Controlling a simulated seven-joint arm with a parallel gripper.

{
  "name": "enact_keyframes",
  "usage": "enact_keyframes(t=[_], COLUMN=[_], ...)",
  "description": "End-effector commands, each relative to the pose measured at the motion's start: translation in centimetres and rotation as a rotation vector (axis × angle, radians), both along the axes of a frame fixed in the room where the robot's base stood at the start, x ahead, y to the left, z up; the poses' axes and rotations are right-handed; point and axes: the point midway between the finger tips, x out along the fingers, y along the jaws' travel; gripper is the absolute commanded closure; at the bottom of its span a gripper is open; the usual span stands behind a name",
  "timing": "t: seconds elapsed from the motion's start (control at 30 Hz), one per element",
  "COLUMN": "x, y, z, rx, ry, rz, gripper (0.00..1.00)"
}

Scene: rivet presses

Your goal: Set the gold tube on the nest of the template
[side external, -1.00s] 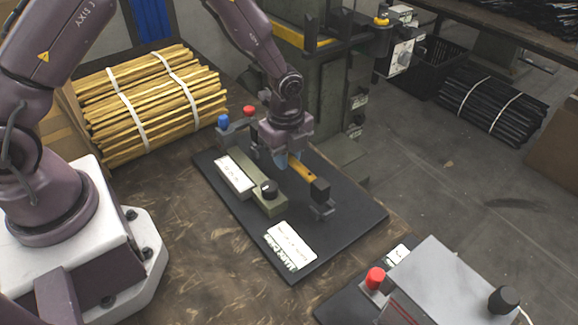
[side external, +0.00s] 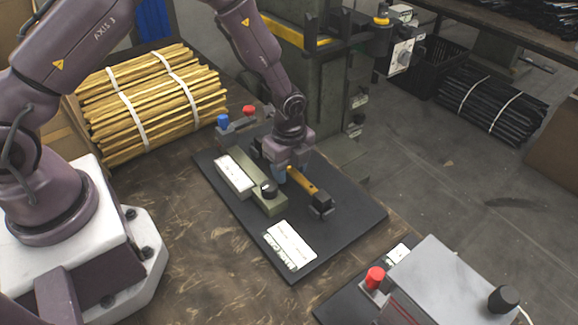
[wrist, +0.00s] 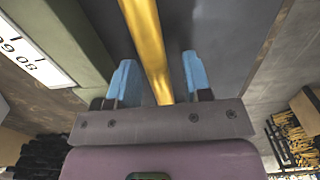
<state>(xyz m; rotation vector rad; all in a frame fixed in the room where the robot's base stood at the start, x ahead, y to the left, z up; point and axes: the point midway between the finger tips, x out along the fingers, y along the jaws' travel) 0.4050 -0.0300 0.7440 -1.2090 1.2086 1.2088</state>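The gold tube (side external: 303,182) lies low over the black template board (side external: 345,222), with a black block (side external: 322,199) at its near end, down on a small grey support. The tube's far end is hidden under my gripper (side external: 285,174). In the wrist view the tube (wrist: 148,38) runs between the two blue fingers of my gripper (wrist: 158,78), with a narrow gap on each side. The gripper is open around the tube. Contact at the far end cannot be seen.
White labels (side external: 290,245) lie on the board. A blue and a red button (side external: 249,110) stand behind it. A green press column (side external: 300,85) rises at the back. A grey box (side external: 440,280) with a red button is at front right. Bundled gold tubes (side external: 150,100) lie left.

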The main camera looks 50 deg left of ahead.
Motion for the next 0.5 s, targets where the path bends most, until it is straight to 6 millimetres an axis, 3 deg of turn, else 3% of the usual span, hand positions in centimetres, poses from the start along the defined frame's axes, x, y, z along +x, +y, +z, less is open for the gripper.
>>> enact_keyframes(t=[0.27,0.5], x=[0.1,0.1], y=[0.0,0.0], z=[1.1,6.0], rx=[-0.001,-0.001], ry=[-0.002,-0.006], rz=[0.0,0.002], gripper=[0.55,0.55])
